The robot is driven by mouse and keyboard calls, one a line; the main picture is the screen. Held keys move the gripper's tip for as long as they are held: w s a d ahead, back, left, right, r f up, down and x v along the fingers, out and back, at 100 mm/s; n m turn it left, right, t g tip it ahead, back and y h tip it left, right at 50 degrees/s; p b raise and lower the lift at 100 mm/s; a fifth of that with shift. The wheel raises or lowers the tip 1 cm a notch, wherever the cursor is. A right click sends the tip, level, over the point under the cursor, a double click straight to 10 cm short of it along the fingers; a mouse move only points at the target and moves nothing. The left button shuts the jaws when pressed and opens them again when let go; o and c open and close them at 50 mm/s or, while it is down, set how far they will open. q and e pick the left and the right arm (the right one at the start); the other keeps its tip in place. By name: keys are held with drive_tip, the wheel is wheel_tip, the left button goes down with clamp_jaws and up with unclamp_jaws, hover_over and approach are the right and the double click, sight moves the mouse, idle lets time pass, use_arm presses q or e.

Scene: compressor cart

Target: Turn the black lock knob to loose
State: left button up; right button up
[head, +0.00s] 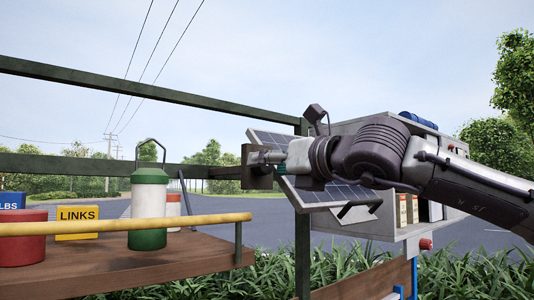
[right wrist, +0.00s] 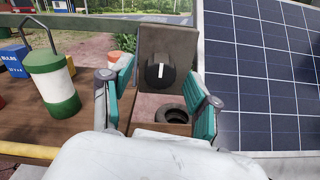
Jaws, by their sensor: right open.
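The black lock knob (right wrist: 161,72) shows in the right wrist view, with a white line standing upright on its face. It sits on a grey-brown plate (right wrist: 182,40). The plate (head: 256,178) also shows in the head view, where I cannot make out the knob behind my gripper. My right gripper (head: 268,157) is open, its teal-padded fingers to the left and right of the knob. In the wrist view there are gaps between the pads and the knob; I cannot tell how far the fingertips reach. My left gripper is not in view.
A solar panel (right wrist: 265,65) stands close on the right. A dark ring (right wrist: 173,114) lies below the knob. A green-and-white canister (head: 149,205), yellow LINKS box (head: 77,222) and red tub (head: 22,240) stand on the wooden deck behind a yellow rail (head: 120,224).

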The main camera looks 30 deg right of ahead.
drive_tip(key=shift+w, duration=0.8)
drive_tip(key=c, duration=1.2)
drive_tip(key=shift+o, duration=0.2)
